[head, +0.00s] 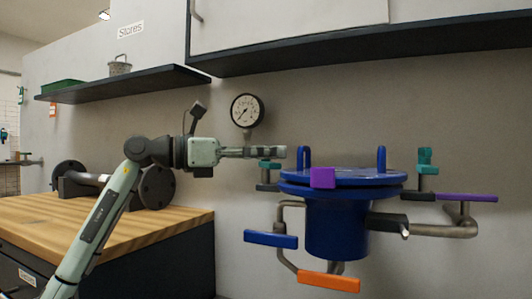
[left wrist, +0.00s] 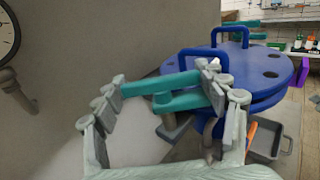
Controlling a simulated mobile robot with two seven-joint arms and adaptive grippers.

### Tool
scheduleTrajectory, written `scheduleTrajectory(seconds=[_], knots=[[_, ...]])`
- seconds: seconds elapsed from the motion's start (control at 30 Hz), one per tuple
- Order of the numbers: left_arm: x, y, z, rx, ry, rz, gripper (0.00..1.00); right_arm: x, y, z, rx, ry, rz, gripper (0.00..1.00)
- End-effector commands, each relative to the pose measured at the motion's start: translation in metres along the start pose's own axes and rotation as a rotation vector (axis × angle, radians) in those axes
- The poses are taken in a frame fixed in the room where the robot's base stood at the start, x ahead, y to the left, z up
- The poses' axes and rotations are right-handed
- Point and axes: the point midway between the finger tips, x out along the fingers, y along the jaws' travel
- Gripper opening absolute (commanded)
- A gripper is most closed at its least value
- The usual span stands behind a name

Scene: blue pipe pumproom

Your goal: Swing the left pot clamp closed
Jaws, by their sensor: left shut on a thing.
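The blue pot (head: 335,228) hangs at the wall with its blue lid (head: 345,182) on top; the lid also shows in the left wrist view (left wrist: 250,65). The left pot clamp (head: 268,165) is teal on a grey mount, at the lid's left side. In the left wrist view, the clamp's upper teal bar (left wrist: 158,83) spans between the fingers. The head view hides part of the clamp behind the fingers. My right gripper is not in view.
The teal right clamp (head: 425,162) stands beyond the lid. Purple (head: 467,198), blue (head: 270,240) and orange (head: 329,281) handles surround the pot. A gauge (head: 247,110) is on the wall above my gripper. A wooden workbench (head: 150,232) carries a dark flanged pipe (head: 157,187).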

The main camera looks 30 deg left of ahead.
Motion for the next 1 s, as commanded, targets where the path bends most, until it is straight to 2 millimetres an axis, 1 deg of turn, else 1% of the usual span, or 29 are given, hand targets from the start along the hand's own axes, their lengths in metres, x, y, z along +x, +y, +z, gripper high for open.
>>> scheduleTrajectory(seconds=[0.17, 0.4, 0.57, 0.8, 1.0], knots=[[-0.001, -0.001, 0.0, 0.008, 0.004, 0.132, 0.43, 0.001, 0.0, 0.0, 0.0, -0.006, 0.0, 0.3], [0.001, -0.003, 0.001, 0.01, 0.001, 0.35, 0.43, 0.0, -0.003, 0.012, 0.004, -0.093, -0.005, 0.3], [0.001, -0.004, 0.001, 0.006, -0.001, 0.492, 0.43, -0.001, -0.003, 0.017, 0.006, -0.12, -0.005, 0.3], [0.002, -0.003, 0.001, 0.002, -0.003, 0.672, 0.43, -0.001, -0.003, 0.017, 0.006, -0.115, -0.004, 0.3], [0.002, -0.002, 0.0, 0.0, 0.0, 0.774, 0.43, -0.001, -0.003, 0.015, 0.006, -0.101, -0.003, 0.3]])
